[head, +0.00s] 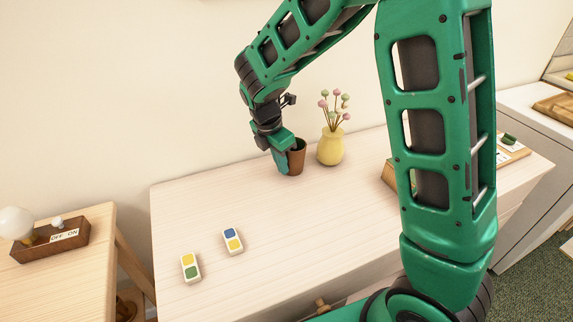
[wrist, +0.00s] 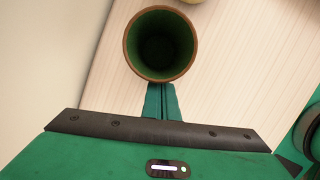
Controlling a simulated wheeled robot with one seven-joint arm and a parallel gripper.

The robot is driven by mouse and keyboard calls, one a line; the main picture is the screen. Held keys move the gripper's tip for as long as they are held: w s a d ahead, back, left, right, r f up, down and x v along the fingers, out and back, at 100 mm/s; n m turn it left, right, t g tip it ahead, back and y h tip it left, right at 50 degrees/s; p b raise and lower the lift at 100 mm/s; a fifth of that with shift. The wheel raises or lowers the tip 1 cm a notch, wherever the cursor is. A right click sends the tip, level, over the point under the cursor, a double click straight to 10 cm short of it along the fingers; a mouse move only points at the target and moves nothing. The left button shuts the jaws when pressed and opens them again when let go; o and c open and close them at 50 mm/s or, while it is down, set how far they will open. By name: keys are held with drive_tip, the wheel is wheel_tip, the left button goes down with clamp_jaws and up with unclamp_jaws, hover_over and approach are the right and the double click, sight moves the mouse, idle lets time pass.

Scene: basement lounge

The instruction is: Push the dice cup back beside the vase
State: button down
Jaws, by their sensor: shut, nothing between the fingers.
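The dice cup (head: 298,157) is brown and stands upright on the pale wooden table, just left of the yellow vase (head: 330,148) that holds pink and green flowers. A small gap shows between cup and vase. My gripper (head: 279,162) is shut and empty, low at the left side of the cup. In the wrist view the cup (wrist: 161,45) shows its green inside, and my closed fingertips (wrist: 162,92) are right at its rim. I cannot tell for certain whether they touch it. A sliver of the vase (wrist: 190,1) shows at the top edge of the wrist view.
Two domino-like tiles, one yellow and green (head: 190,267) and one blue and yellow (head: 233,241), lie on the table's (head: 310,225) front left. A wooden object (head: 390,177) sits at the right, partly behind my arm. The table's middle is clear.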

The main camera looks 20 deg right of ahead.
idle(0.3)
drive_tip(key=shift+s+a, duration=0.15)
drive_tip(key=shift+a, duration=0.35)
drive_tip(key=shift+s+a+f, duration=0.1)
drive_tip(key=shift+s+a, duration=0.15)
drive_tip(key=shift+a, duration=0.4)
drive_tip(key=shift+s+a, duration=0.2)
drive_tip(key=shift+a, duration=0.4)
drive_tip(key=w+v, duration=0.1)
drive_tip(key=v, duration=0.8)
drive_tip(key=s+d+r+m, duration=0.3)
drive_tip(key=s+d+m, duration=0.15)
drive_tip(key=d, duration=0.45)
drive_tip(key=s+d+m+g, duration=0.1)
drive_tip(key=s+d+m, duration=0.8)
drive_tip(key=d, duration=0.1)
drive_tip(key=s+d+m+y, duration=0.1)
drive_tip(key=s+d+m, duration=0.2)
drive_tip(key=s+m, duration=0.4)
drive_tip(key=s+d+f+m+y, duration=0.1)
drive_tip(key=s+d+m, duration=0.2)
drive_tip(key=s+m, duration=0.4)
drive_tip(key=s, duration=0.3)
drive_tip(key=shift+d+f+m+y, duration=0.25)
drive_tip(key=shift+d+m+y, duration=0.1)
drive_tip(key=shift+d+y, duration=0.05)
drive_tip(key=shift+s, duration=0.1)
